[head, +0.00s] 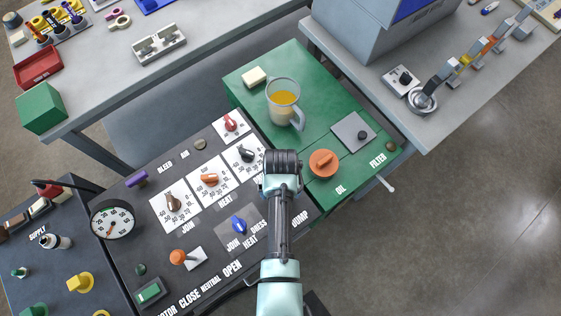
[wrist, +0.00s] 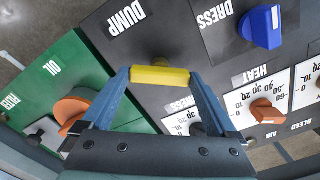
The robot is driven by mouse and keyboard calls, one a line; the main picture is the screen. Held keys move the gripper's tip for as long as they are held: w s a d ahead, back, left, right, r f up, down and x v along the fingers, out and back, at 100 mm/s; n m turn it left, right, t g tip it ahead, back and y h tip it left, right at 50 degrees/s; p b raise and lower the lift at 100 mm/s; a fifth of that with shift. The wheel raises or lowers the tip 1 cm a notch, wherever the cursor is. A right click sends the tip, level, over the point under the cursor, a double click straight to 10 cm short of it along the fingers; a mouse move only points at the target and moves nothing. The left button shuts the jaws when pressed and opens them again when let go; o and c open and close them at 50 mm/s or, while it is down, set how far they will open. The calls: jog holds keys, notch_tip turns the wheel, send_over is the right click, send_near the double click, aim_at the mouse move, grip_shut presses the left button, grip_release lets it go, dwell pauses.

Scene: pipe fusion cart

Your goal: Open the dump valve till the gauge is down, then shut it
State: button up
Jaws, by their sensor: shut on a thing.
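The dump valve's yellow bar handle (wrist: 160,76) lies crosswise between my fingertips in the wrist view, beside the DUMP label (wrist: 126,18). My gripper (wrist: 159,84) is shut on the handle, one blue finger at each end. In the head view my gripper (head: 281,157) is over the right part of the dark panel and hides the valve. The round white gauge (head: 112,219) stands at the panel's left side. Its needle is small, and I cannot read it exactly.
The panel (head: 150,238) carries a blue DRESS knob (head: 239,224), an orange-topped lever (head: 178,257) and several dial knobs. To the right, a green cover (head: 245,108) holds an orange oil cap (head: 323,163) and a jug (head: 283,100) of yellow liquid.

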jog(key=n+p, duration=0.1)
jog(key=n, duration=0.5)
jog(key=shift+w+n+p, duration=0.1)
jog(key=shift+n+p, duration=0.2)
dwell(0.5)
jog(key=o, duration=1)
jog(key=shift+r, duration=0.1)
notch_tip(320, 180, up, 13)
